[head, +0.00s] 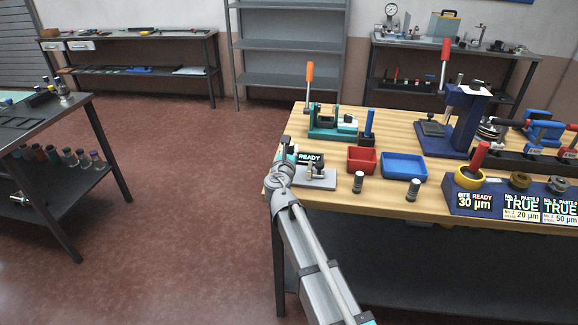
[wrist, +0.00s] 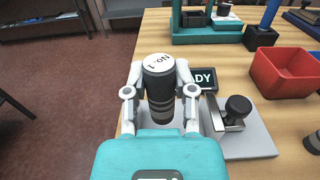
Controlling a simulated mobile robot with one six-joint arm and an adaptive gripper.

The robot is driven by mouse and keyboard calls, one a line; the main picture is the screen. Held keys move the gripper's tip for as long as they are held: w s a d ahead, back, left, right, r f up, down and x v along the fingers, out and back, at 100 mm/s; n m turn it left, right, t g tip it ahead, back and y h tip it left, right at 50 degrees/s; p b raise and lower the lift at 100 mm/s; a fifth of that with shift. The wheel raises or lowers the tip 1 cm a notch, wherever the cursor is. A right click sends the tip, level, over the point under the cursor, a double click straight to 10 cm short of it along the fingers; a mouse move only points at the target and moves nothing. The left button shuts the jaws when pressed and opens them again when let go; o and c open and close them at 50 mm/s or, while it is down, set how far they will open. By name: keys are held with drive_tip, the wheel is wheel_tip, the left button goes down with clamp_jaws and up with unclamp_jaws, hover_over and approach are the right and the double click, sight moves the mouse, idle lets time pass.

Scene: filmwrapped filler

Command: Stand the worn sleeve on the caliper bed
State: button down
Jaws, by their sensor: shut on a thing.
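My gripper (head: 284,170) is at the left end of the wooden bench, its arm reaching up from below. In the wrist view its two fingers (wrist: 160,88) are shut on a dark, upright sleeve (wrist: 158,82) with a white top marked "No. 1". The sleeve is over or beside the left part of a grey plate (wrist: 248,143), which looks like the caliper bed and also shows in the head view (head: 322,184). A black knob (wrist: 238,106) and metal jaw stand on it. I cannot tell whether the sleeve's bottom touches the plate.
A small "READY" display (head: 311,158) stands behind the plate. Two small dark cylinders (head: 358,182) (head: 411,190) stand on the bench to the right. Red (head: 361,160) and blue (head: 404,167) trays and a teal fixture (head: 331,130) are farther back. The bench's left edge is close.

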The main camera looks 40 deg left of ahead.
drive_tip(key=shift+w+a+f, duration=0.2)
drive_tip(key=shift+a+f, duration=0.05)
drive_tip(key=shift+f, duration=0.15)
drive_tip(key=shift+w+a+f+b, duration=0.25)
drive_tip(key=shift+a+f+b, duration=0.1)
drive_tip(key=shift+f+b, duration=0.3)
wheel_tip(320, 180, down, 3)
drive_tip(key=b, duration=0.3)
drive_tip(key=shift+r, duration=0.15)
drive_tip(key=shift+c, duration=2.2)
unclamp_jaws()
drive_tip(key=shift+s+d, duration=0.15)
drive_tip(key=v, duration=1.1)
drive_tip(key=shift+s, duration=0.35)
